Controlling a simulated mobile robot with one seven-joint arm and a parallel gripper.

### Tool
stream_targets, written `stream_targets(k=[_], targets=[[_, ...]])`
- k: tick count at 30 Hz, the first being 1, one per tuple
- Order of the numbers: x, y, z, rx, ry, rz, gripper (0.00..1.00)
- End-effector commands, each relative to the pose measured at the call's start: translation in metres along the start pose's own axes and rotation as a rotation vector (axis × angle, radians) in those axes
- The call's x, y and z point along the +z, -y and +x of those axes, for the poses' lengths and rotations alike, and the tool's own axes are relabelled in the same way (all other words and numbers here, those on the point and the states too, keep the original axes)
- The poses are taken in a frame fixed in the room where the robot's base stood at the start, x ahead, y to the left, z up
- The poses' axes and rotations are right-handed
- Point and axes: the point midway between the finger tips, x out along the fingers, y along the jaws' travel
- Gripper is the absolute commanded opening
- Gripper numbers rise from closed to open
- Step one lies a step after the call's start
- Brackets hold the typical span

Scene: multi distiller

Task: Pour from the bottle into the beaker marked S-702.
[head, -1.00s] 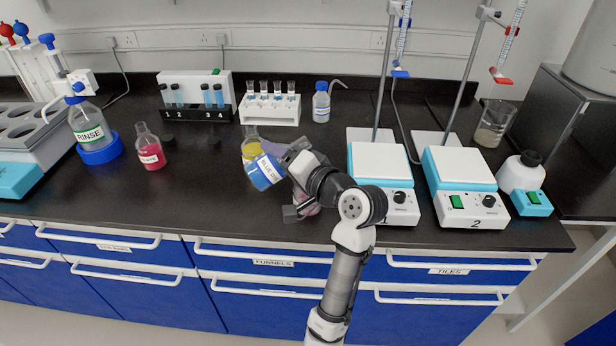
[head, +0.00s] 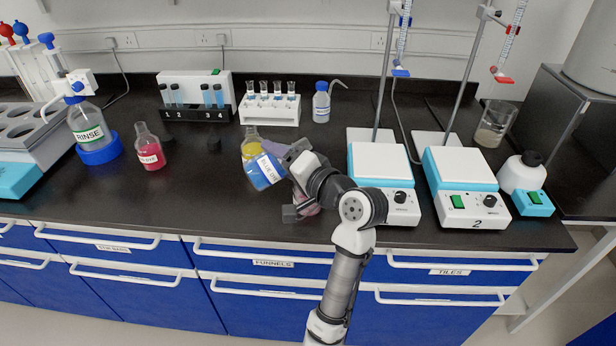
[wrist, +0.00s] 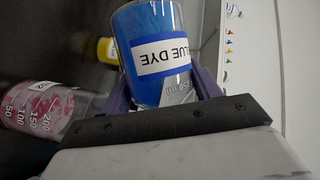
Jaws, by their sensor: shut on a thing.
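My gripper (head: 279,154) is shut on the bottle labelled BLUE DYE (head: 267,172), which holds blue liquid. The bottle is tilted, in front of a yellow bottle. In the wrist view, the bottle (wrist: 150,30) sits between the purple fingers, its label upside down. In the head view, this beaker (head: 309,208) seems to be the pinkish vessel mostly hidden below my wrist. No stream of liquid shows.
A yellow bottle (head: 250,140) stands just behind the held one. A red dye bottle (head: 150,152) and a RINSE bottle (head: 88,128) stand to the left. Two hotplates (head: 380,165) with stands are to the right. The counter (head: 200,190) is clear at front left.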

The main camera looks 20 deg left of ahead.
Motion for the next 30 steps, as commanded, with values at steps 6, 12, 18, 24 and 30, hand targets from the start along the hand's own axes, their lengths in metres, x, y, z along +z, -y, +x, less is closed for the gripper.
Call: stream_targets(k=[6,12,18,24,30], targets=[[0.0004,0.0007,0.0002,-0.008,-0.002,0.011,0.25],[0.0008,0.0005,0.0003,-0.013,-0.002,0.022,0.25],[0.0011,0.0002,0.0004,-0.017,-0.004,0.033,0.25],[0.0013,-0.0002,0.0003,-0.022,-0.005,0.044,0.25],[0.0015,-0.0007,0.0003,-0.026,-0.005,0.055,0.25]])
